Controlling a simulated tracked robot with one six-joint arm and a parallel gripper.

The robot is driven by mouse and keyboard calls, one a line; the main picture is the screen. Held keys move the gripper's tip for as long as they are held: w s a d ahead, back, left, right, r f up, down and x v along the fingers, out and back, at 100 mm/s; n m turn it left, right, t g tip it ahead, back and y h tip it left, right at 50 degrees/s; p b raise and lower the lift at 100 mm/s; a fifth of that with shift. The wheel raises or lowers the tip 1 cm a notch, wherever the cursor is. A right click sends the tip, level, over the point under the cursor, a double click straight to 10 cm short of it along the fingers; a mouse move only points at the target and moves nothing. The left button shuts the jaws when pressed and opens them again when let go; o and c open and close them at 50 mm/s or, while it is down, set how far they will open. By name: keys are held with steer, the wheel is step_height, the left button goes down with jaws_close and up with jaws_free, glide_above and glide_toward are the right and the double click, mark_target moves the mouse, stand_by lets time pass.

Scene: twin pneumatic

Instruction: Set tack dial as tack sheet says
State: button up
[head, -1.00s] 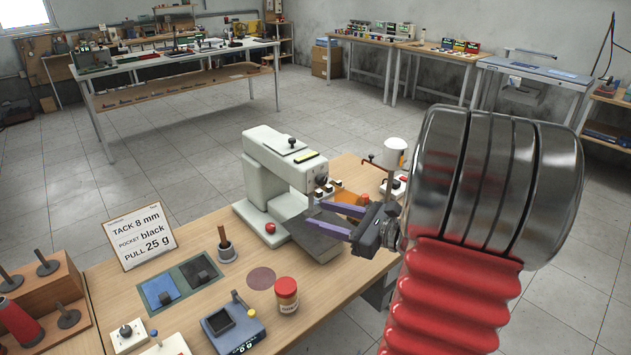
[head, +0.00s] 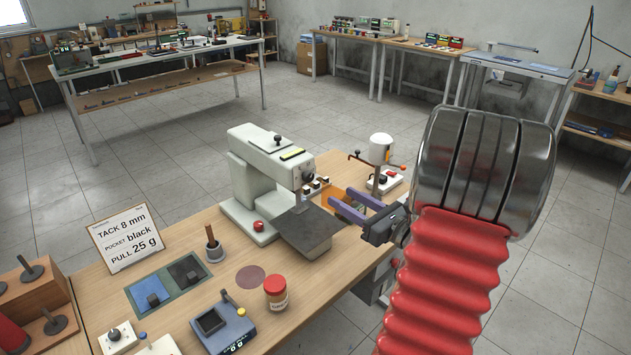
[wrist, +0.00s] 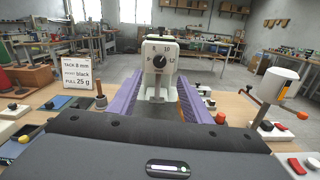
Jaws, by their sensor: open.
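The tack sheet (head: 126,236) stands at the table's left and reads "TACK 8 mm, POCKET black, PULL 25 g". It also shows in the wrist view (wrist: 79,73). The tack dial (wrist: 159,61) is on the end face of the pale sewing machine (head: 252,170). It has a dark knob and numbers around it, with 8 and 10 legible at the top; I cannot tell its setting. My gripper (head: 344,203) is open and empty, to the right of the machine. In the wrist view its purple fingers lie either side of the dial's line, the dial beyond them, apart.
A white pot on a stand (head: 381,150) is close behind my gripper. A dark plate (head: 303,231) juts from the machine. A red-lidded jar (head: 276,293), a blue scale (head: 224,325) and a pocket mat (head: 168,284) are on the near table (head: 190,248). An orange piece lies beside the fingers.

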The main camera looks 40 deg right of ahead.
mark_target(311, 178)
steer(key=w, duration=1.2)
steer(key=shift+a, duration=0.2)
steer(key=shift+c, duration=0.3)
steer(key=c, duration=0.9)
steer(key=shift+d, duration=0.25)
steer(key=shift+c, duration=0.6)
steer(key=shift+a, duration=0.15)
